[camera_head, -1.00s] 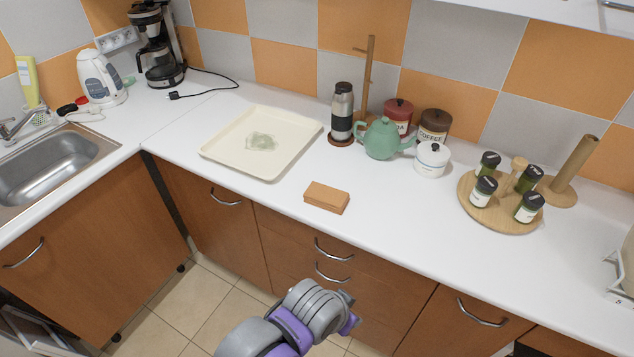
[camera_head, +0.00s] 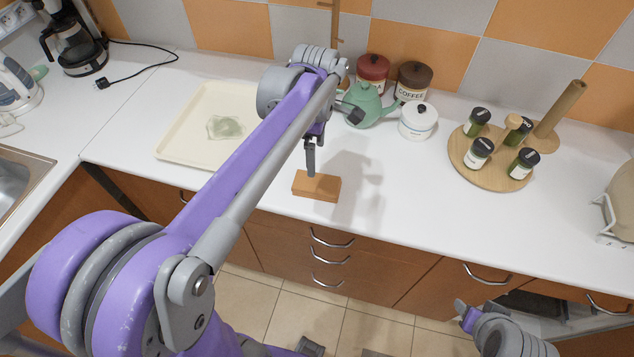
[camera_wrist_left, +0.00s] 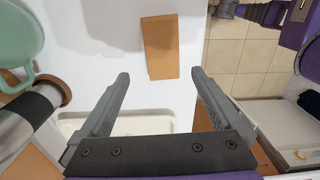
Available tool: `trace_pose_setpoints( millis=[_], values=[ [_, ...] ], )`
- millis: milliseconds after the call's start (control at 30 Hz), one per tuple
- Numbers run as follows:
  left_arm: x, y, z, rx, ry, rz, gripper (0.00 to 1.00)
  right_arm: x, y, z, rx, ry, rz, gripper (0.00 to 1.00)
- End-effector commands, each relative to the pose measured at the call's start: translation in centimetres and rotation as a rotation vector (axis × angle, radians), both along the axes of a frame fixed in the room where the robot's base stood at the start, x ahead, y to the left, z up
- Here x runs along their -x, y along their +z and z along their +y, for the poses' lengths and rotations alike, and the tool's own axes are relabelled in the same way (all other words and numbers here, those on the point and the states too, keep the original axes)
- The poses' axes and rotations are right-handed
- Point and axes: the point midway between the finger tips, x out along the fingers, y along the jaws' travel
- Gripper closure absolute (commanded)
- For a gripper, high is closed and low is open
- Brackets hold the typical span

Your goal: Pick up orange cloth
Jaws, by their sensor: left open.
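The orange cloth (camera_head: 317,188) is a small folded rectangle lying flat on the white counter near its front edge. My left gripper (camera_head: 311,172) points down, with its fingers just above and behind the cloth in the head view. In the left wrist view the cloth (camera_wrist_left: 160,47) shows whole, with its near end between the two fingertips (camera_wrist_left: 160,76). The jaws are open and empty, with gaps on both sides of the cloth.
A cream tray (camera_head: 182,150) lies left of the cloth. A green teapot (camera_head: 372,108), a white pot (camera_head: 418,122) and canisters (camera_head: 373,70) stand behind it. A round spice rack (camera_head: 467,163) stands at right. Counter right of the cloth is clear.

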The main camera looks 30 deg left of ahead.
Motion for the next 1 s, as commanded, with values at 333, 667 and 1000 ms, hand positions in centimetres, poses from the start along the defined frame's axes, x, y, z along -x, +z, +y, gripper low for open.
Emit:
trace_pose_setpoints(
  millis=[333,667,1000],
  values=[
    [0.1,-4.9,0.0,0.001,0.009,0.003,0.00,0.2,-0.6,0.0,0.000,0.000,0.004,0.50],
    [0.2,-8.8,-0.5,0.001,0.009,0.002,0.00,0.2,-0.3,0.0,0.000,0.000,0.003,0.50],
    [0.2,-10.3,-0.5,0.000,0.008,0.001,0.00,0.2,-0.5,0.0,0.000,0.000,0.004,0.50]
  ],
)
